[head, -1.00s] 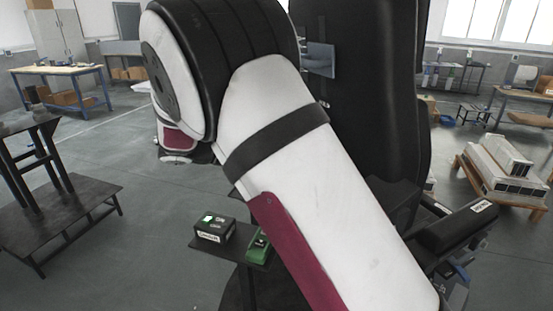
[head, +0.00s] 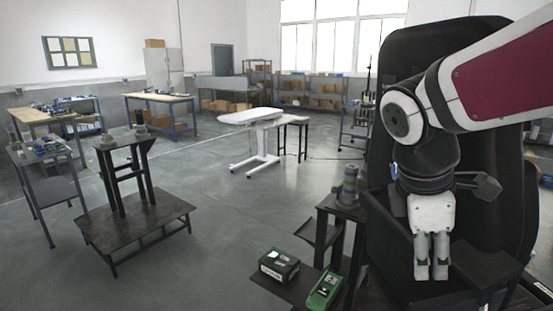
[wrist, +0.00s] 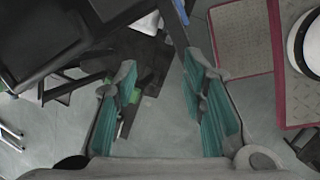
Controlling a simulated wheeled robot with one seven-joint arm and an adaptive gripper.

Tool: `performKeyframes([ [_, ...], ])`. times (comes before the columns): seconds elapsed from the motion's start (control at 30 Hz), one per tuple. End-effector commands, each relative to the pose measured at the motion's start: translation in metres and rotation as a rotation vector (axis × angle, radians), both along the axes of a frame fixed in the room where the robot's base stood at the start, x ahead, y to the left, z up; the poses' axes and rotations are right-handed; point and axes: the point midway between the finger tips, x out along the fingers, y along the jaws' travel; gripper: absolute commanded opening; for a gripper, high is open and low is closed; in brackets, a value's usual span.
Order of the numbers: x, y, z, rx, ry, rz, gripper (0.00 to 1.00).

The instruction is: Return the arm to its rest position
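My arm, white with dark red panels and black joints, is bent at the right of the head view. My gripper (head: 431,278) hangs below it with its fingers pointing down, in front of a tall black seat-like shape (head: 395,70). The wrist view shows the two green-padded fingers of my gripper (wrist: 162,72) apart, with nothing between them. The gripper is clear of the small dark stand (head: 338,205) at its left.
A black box (head: 279,265) and a green device (head: 325,290) lie on a low shelf near the stand. A dark lift column on a platform (head: 140,222) stands at left. A white table (head: 250,116) is farther back. Open grey floor lies between them.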

Motion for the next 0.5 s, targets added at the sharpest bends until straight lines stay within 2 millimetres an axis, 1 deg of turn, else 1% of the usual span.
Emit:
performKeyframes([
  [0.03, -0.015, 0.001, 0.004, 0.058, -0.064, -0.107, 0.38],
  [0.1, -0.033, 0.006, 0.005, 0.143, -0.145, -0.27, 0.38],
  [0.3, -0.078, 0.023, 0.006, 0.387, -0.342, -0.726, 0.38],
  [0.4, -0.093, 0.031, 0.005, 0.49, -0.409, -0.912, 0.38],
  [0.5, -0.103, 0.036, 0.003, 0.564, -0.451, -1.046, 0.38],
])
